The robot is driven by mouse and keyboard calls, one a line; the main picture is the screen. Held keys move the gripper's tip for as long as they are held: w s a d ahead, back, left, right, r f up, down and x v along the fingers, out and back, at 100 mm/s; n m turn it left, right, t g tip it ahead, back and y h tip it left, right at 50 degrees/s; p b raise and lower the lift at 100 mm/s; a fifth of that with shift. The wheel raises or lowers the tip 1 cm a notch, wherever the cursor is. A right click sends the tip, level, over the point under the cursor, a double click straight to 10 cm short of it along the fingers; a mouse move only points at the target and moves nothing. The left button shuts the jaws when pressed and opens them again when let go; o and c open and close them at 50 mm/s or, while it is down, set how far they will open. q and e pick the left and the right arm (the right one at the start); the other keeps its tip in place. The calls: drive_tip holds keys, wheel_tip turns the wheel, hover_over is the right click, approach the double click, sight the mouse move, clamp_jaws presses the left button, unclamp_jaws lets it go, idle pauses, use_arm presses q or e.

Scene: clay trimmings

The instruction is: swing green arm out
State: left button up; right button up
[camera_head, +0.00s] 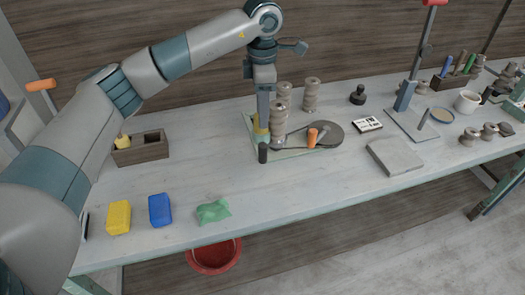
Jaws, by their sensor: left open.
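A small device with a pale green base (295,150) stands mid-table. It carries a grey disc (326,134), an orange knob (312,138), a black knob (263,153) and a dark belt or bar between them. I cannot make out a separate green arm; it may be hidden behind my gripper. My left gripper (262,122) points down at the device's back left, over a yellow part (260,130). It is open; I cannot tell whether it touches that part. My right gripper is not in view.
Stacked clay-coloured spools (311,95) stand close behind. A yellow block (118,217), a blue block (159,210) and a green crumpled piece (213,211) lie at the front left. A wooden box (141,149) is at left, a grey slab (394,157) at right.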

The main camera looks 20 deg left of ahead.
sight(262, 152)
use_arm(q)
wheel_tip(262, 152, down, 14)
drive_tip(key=p, duration=0.5)
drive_tip(key=shift+f, duration=0.25)
drive_tip(key=shift+f+p, duration=0.35)
drive_tip(key=shift+f, duration=0.2)
drive_tip(key=shift+c, duration=0.6)
clamp_jaws()
